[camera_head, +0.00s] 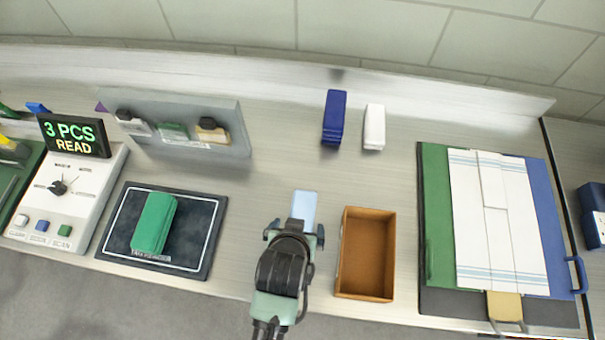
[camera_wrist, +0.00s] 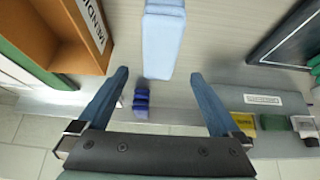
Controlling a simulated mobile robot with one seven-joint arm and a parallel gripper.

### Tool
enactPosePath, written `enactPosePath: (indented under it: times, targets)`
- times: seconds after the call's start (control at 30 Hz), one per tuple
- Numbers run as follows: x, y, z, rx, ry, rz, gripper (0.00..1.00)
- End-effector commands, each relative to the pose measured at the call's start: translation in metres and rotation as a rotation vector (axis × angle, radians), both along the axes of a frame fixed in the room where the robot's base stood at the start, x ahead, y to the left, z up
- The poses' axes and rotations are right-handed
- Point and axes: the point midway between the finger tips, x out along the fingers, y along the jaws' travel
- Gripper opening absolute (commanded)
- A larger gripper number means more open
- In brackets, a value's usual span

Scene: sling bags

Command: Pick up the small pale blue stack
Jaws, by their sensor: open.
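The small pale blue stack (camera_head: 304,204) lies on the bench between the dark pad and the brown box. In the wrist view the pale blue stack (camera_wrist: 162,38) shows at the top centre, ahead of the gap between the fingers. My gripper (camera_head: 294,236) is just in front of the stack in the head view, and its body hides the stack's near end. In the wrist view my gripper (camera_wrist: 162,80) has its two blue fingers spread wide, with nothing between the tips touching them.
An open brown box (camera_head: 345,268) stands close on the right. A green stack (camera_head: 154,224) lies on the dark pad (camera_head: 205,240) at left. A dark blue stack (camera_head: 334,118) and a white stack (camera_head: 374,127) stand behind. A grey rack (camera_head: 236,135) is at back left.

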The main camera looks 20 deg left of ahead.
Motion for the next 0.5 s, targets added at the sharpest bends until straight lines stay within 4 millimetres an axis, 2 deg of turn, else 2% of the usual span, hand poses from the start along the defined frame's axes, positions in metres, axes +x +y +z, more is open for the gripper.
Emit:
enactPosePath:
  times: [0.3, 0.5]
  targets:
    - [0.026, 0.007, -0.04, -0.001, -0.001, -0.001, 1.0]
    - [0.035, 0.01, -0.055, 0.001, -0.002, -0.002, 1.0]
